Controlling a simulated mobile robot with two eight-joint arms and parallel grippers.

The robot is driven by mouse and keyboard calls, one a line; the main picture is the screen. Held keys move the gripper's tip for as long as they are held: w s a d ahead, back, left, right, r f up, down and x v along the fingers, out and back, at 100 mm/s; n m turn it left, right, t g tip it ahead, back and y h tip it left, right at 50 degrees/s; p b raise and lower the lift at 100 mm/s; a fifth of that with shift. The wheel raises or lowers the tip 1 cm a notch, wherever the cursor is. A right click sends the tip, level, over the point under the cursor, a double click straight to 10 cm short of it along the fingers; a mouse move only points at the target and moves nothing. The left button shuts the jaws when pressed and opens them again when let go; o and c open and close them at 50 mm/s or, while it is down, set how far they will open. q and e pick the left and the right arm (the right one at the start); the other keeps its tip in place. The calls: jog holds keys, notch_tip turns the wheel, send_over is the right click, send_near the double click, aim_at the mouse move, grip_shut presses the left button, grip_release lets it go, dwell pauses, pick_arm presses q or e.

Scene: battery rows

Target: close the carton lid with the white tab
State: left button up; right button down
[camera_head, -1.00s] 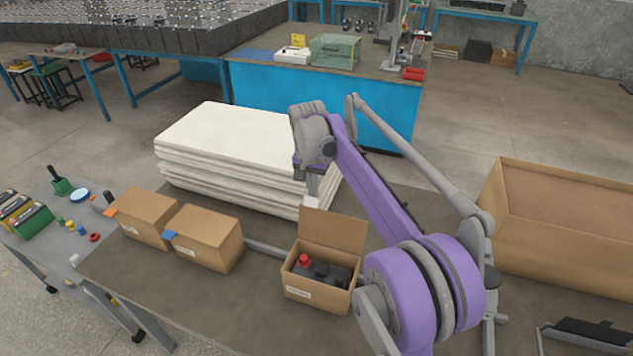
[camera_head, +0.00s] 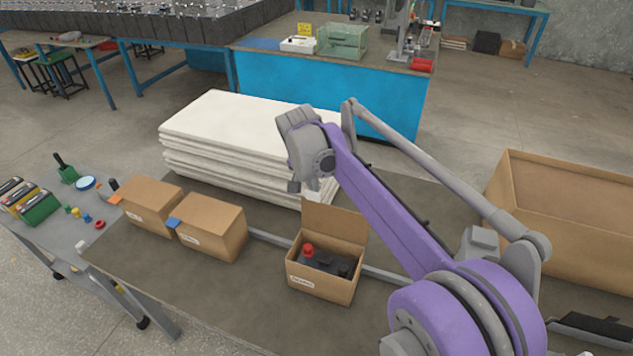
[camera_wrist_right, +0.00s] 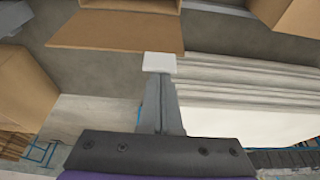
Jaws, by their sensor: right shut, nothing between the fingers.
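The open carton (camera_head: 320,283) stands on the table with its brown lid (camera_head: 336,222) raised at the back. A dark battery with a red cap (camera_head: 308,250) is inside. In the right wrist view the lid (camera_wrist_right: 115,32) carries a white tab (camera_wrist_right: 159,62) at its edge. My right gripper (camera_wrist_right: 160,80) is shut and empty, its tips right at the tab; I cannot tell whether they touch. In the head view the right gripper (camera_head: 294,187) is low behind the lid's left side, and its fingertips and the tab are not clear. My left gripper is not in view.
Two closed cartons, one with an orange tab (camera_head: 150,205) and one with a blue tab (camera_head: 212,228), stand to the left. A white stack of sheets (camera_head: 225,135) lies behind. A large open box (camera_head: 545,235) is at the right. Bare table lies in front.

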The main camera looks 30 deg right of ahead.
pick_arm(q)
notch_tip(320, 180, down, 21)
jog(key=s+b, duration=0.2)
jog(key=b, duration=1.6)
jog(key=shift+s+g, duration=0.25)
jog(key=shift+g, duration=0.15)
pick_arm(e)
jog(key=s+a+f+t+h, duration=1)
jog(key=s+a+f+h, duration=0.1)
jog(key=f, duration=0.4)
jog(key=shift+s+a+t+h, duration=0.2)
jog(key=shift+a+t+h, duration=0.2)
jog(key=shift+a+h, duration=0.65)
jog(key=shift+a, duration=0.1)
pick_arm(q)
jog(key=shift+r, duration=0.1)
pick_arm(e)
notch_tip(320, 180, up, 5)
jog(key=p, duration=0.4)
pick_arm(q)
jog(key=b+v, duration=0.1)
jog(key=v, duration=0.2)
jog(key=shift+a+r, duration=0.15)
pick_arm(e)
jog(key=f+v, duration=0.2)
jog(key=v, duration=0.8)
